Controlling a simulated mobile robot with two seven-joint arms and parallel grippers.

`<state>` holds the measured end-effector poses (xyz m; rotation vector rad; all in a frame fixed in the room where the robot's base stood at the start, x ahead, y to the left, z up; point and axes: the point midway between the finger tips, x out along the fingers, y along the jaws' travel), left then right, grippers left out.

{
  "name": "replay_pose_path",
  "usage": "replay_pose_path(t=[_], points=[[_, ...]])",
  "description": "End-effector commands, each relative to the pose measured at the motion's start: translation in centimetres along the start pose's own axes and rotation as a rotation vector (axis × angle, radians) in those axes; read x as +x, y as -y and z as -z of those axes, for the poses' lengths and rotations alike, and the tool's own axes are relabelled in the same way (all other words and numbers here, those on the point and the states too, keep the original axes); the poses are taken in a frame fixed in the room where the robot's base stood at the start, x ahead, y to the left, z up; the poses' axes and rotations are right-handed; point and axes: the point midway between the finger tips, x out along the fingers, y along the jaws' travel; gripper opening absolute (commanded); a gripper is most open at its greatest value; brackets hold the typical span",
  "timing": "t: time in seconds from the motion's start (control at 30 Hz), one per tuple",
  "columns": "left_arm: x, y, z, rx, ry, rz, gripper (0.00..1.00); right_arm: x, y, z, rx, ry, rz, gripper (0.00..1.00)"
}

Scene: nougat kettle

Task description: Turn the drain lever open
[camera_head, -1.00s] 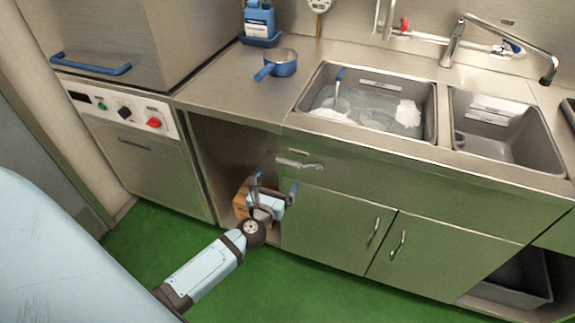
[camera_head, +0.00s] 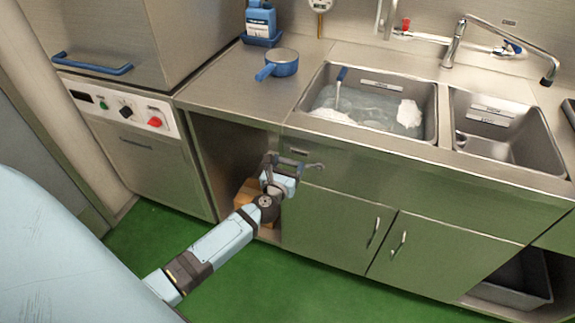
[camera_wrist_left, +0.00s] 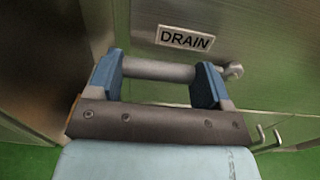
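The drain lever (camera_head: 315,167) is a grey metal bar on the front panel below the left sink. In the left wrist view the lever (camera_wrist_left: 160,69) lies level under the DRAIN label (camera_wrist_left: 186,39), its rounded right end beyond the right finger. My left gripper (camera_head: 283,163) is at the lever. In the left wrist view the gripper (camera_wrist_left: 158,74) is open, its blue fingers wide apart with the bar spanning between them. The right finger covers part of the lever; I cannot tell whether they touch. My right gripper is in no view.
The left sink (camera_head: 432,122) holds water, white lumps and a blue-handled tool. A blue pan (camera_head: 284,64) stands on the counter. A brown box (camera_head: 246,193) sits in the open bay behind my left arm. Cabinet doors (camera_head: 330,228) lie below right.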

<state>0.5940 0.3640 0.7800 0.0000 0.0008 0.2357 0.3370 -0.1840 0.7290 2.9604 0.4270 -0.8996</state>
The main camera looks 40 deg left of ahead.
Motion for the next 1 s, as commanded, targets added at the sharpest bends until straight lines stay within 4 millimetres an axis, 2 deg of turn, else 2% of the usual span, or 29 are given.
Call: replay_pose_path(t=[0.03,0.1,0.37,0.57,0.83,1.0], points=[[0.0,0.0,0.0,0.000,0.000,0.000,0.46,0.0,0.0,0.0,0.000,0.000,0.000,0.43],[0.0,0.0,0.0,0.000,0.000,0.000,0.31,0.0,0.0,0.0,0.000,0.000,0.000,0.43],[0.0,0.0,-0.4,0.027,0.000,0.000,0.31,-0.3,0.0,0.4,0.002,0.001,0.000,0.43],[0.0,0.2,-1.5,0.119,-0.001,-0.001,0.31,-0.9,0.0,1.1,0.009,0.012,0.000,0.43],[0.0,0.7,-3.6,0.346,-0.002,-0.001,0.31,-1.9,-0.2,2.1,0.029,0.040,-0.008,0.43],[0.0,1.4,-4.8,0.507,-0.001,-0.001,0.31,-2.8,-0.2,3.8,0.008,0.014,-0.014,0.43]])
